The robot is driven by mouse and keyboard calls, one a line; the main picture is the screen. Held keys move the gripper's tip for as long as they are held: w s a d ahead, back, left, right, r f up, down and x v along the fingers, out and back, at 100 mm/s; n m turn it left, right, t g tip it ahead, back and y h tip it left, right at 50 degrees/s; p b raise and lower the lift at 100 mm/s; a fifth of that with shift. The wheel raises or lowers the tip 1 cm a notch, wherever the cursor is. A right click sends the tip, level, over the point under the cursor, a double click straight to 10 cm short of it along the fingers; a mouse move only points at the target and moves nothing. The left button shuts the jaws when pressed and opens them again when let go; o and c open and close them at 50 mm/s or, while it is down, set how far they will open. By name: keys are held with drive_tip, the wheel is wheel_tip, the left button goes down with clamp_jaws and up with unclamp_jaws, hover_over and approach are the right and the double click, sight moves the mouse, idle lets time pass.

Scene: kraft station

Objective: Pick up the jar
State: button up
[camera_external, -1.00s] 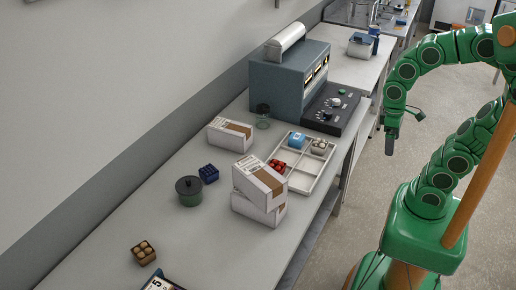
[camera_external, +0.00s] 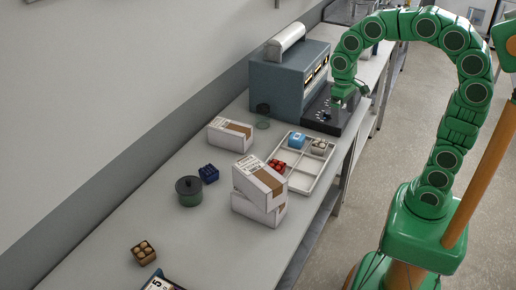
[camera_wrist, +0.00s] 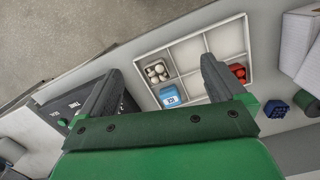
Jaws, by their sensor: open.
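A dark green lidded jar (camera_external: 189,191) stands upright on the bench, left of the stacked cartons, in the external view. It also shows at the right edge of the wrist view (camera_wrist: 306,104). A smaller, see-through greenish vessel with a dark top (camera_external: 263,122) stands by the machine's front left corner; I cannot tell whether it is a jar too. My gripper (camera_external: 338,106) is over the machine's black control panel, far from the dark green jar. In the wrist view my gripper (camera_wrist: 155,75) has its fingers wide apart, with nothing held between them.
A white divided tray (camera_external: 304,179) holds red, blue and beige items. Stacked cartons (camera_external: 260,187), another carton (camera_external: 230,134) and a dark blue block (camera_external: 209,174) stand near the jar. The grey machine (camera_external: 289,82) rises behind.

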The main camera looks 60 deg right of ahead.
drive_tip(key=w+d+f+m, duration=0.1)
drive_tip(key=w+d, duration=0.2)
drive_tip(key=w, duration=0.7)
drive_tip(key=w+d+f+m, duration=0.2)
drive_tip(key=w, duration=0.8)
drive_tip(key=m+t, duration=0.1)
drive_tip(key=m, duration=0.1)
hover_over(263, 114)
drive_tip(key=d, duration=0.2)
wheel_tip(263, 114, down, 8)
drive_tip(key=shift+w+f, duration=0.1)
drive_tip(key=shift+f, duration=0.1)
drive_tip(key=shift+w+d+f, duration=0.3)
drive_tip(key=shift+w+f, duration=0.15)
drive_tip(key=shift+f, duration=0.1)
drive_tip(key=shift+a+f, duration=0.15)
drive_tip(key=shift+f, duration=3.6)
drive_tip(key=c, duration=1.2)
drive_tip(key=shift+r, duration=0.1)
